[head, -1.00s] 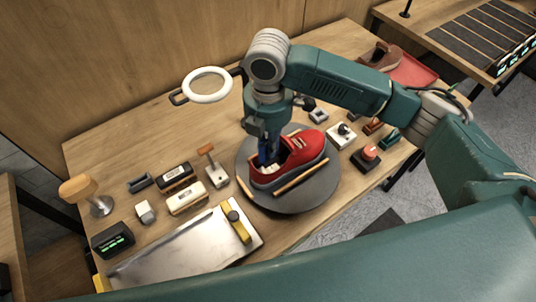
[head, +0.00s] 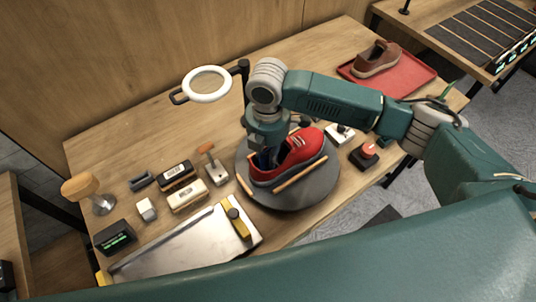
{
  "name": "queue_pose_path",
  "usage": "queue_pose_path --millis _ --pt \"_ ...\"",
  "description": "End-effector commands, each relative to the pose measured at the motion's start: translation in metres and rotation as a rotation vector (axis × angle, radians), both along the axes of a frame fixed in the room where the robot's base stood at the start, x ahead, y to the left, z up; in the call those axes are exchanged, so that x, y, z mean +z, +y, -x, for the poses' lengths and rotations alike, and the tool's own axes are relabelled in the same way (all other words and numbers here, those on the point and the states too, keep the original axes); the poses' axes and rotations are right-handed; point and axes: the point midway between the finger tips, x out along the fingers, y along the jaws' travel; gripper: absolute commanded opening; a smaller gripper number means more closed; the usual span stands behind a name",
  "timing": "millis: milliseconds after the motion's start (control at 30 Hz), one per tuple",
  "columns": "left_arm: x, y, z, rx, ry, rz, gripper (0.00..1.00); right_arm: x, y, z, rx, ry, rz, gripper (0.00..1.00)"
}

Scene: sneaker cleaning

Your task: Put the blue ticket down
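A red sneaker (head: 305,146) lies on the dark round turntable (head: 305,196) in the middle of the table. My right gripper (head: 262,163) points down at the opening of the sneaker, at its left part. Its fingers are small, dark and partly hidden by the wrist and the shoe, so I cannot tell how far apart they are. Some dark blue shows at the fingers, but I cannot tell whether it is the blue ticket or the fingers themselves. No blue ticket can be clearly made out elsewhere. My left gripper is not in view.
A magnifier ring (head: 207,84) stands behind the turntable. Brushes (head: 186,196), a scraper (head: 213,166) and a metal board (head: 180,248) lie to the left. A red button (head: 369,150) is to the right. A brown shoe (head: 378,60) sits on a red tray (head: 420,76) at the back.

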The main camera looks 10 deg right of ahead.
Motion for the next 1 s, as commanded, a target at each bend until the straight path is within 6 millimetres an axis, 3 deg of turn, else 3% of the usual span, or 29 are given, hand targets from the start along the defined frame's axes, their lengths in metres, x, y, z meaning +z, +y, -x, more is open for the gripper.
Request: queue_pose_path --millis 333,800,1000 --pt "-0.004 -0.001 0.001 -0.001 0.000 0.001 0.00 0.010 0.001 -0.001 -0.001 -0.003 -0.002 0.16" --pt "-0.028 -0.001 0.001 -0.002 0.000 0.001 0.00 0.101 0.000 -0.001 0.000 -0.004 -0.002 0.16" --pt "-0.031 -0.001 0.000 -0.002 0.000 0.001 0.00 0.121 0.001 -0.001 -0.001 -0.001 -0.001 0.16"
